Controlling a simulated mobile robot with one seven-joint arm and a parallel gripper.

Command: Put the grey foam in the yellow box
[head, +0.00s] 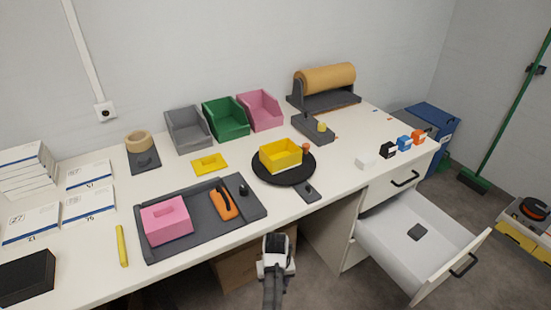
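The yellow box (270,168) is open at the top and sits on a round black turntable (297,177) on the table. Its inside looks empty from here, though the near wall hides part of the floor. My gripper (276,241) is in front of the table's front edge, left of the drawer and apart from block and box. Its fingers are too small to read, and I see nothing held.
A yellow lid-like piece (209,163) lies left of the turntable. Grey, green and pink bins stand behind. The open drawer juts out past the table front.

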